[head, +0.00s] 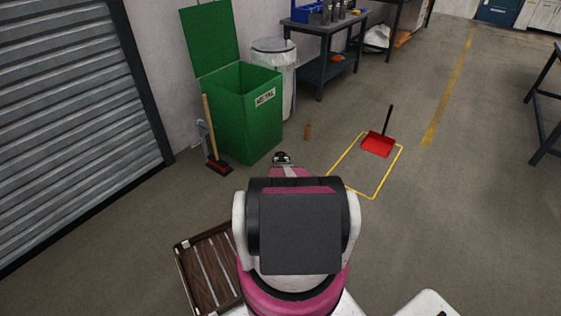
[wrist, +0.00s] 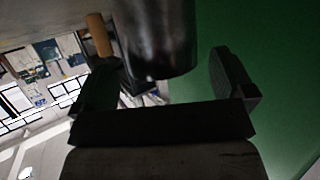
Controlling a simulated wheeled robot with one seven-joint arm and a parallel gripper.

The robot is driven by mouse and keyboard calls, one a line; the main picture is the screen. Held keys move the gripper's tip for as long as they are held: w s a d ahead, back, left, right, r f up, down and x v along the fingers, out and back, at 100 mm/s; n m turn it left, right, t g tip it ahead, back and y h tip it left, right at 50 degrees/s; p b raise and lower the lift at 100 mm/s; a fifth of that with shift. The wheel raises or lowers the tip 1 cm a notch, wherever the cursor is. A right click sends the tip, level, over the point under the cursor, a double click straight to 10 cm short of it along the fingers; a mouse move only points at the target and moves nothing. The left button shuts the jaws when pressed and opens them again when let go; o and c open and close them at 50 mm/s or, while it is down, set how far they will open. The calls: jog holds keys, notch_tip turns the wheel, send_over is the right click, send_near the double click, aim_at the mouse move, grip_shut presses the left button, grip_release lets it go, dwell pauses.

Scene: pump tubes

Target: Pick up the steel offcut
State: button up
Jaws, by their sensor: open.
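A dark, shiny, rounded metal piece, which looks like the steel offcut (wrist: 155,38), fills the upper middle of the wrist view. Its upper end is cut off by the picture edge. My gripper (wrist: 163,72) is open, with one finger on each side of the piece and visible space beside the right finger. Whether either finger touches it is hard to tell. In the head view my gripper (head: 282,158) is low near the floor, in front of the green metal bin, largely hidden by my own arm. The offcut cannot be made out clearly there.
A green bin (head: 235,118) marked METAL stands open at the left, with a broom (head: 214,150) against it. A small brown cylinder (head: 307,132) stands on the floor beyond my gripper. A red dustpan (head: 379,144) lies in a yellow-marked square.

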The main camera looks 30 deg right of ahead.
jog(key=x, duration=0.3)
jog(key=shift+w+f, duration=0.1)
jog(key=shift+w, duration=0.15)
jog(key=c, duration=0.9)
jog(key=shift+c, duration=0.2)
jog(key=shift+s+r, duration=0.1)
jog(key=shift+r, duration=0.8)
notch_tip(320, 180, up, 3)
jog(key=shift+f, duration=0.1)
jog(key=s+a+r, duration=0.1)
jog(key=a+r, duration=0.5)
jog(key=a, duration=0.5)
jog(key=shift+s+a+r, duration=0.25)
jog(key=shift+s+r, duration=0.05)
